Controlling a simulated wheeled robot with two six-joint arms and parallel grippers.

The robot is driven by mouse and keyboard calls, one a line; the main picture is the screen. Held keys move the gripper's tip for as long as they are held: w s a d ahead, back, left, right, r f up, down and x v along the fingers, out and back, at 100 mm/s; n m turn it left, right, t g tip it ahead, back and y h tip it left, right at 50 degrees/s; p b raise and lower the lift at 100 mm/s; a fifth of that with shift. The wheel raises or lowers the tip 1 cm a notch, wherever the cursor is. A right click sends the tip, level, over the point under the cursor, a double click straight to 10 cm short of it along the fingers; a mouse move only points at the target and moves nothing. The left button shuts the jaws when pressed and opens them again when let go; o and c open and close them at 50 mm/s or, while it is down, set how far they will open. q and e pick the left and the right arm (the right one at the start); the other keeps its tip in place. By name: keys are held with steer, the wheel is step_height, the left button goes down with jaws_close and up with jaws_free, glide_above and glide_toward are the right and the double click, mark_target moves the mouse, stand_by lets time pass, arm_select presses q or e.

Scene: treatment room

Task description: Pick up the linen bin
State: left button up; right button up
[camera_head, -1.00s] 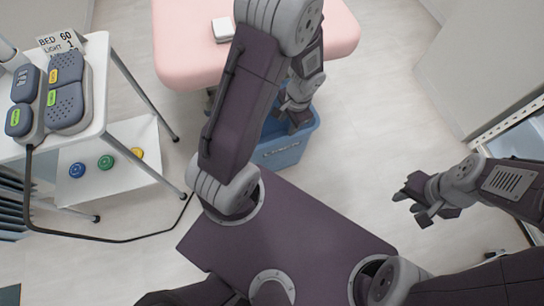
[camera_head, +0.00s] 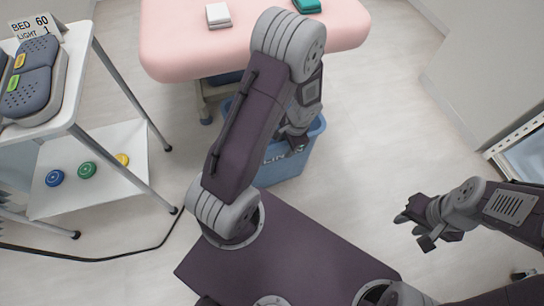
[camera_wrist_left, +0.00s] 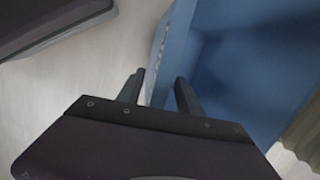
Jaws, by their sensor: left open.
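The blue linen bin (camera_head: 283,172) stands on the floor in front of the pink bed, partly hidden by my left arm. My left gripper (camera_head: 296,143) is open at the bin's near side, low over its rim. In the left wrist view, the open left gripper (camera_wrist_left: 160,92) has one finger outside the bin wall and one on the inner side, with the rim of the bin (camera_wrist_left: 163,48) between them. I cannot tell whether they touch it. My right gripper (camera_head: 416,230) looks open and empty above the floor at the right.
The floor right of the bin is clear.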

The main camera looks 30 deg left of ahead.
mark_target(285, 151)
arm_select(q)
steer(key=f+b, duration=0.2)
steer(key=f, duration=0.2)
steer(key=shift+a, duration=0.2)
steer(key=shift+r, duration=0.2)
arm_select(e)
step_height(285, 151, down, 3)
steer(key=shift+f, duration=0.1)
arm_select(q)
jaws_close()
stand_by(0.5)
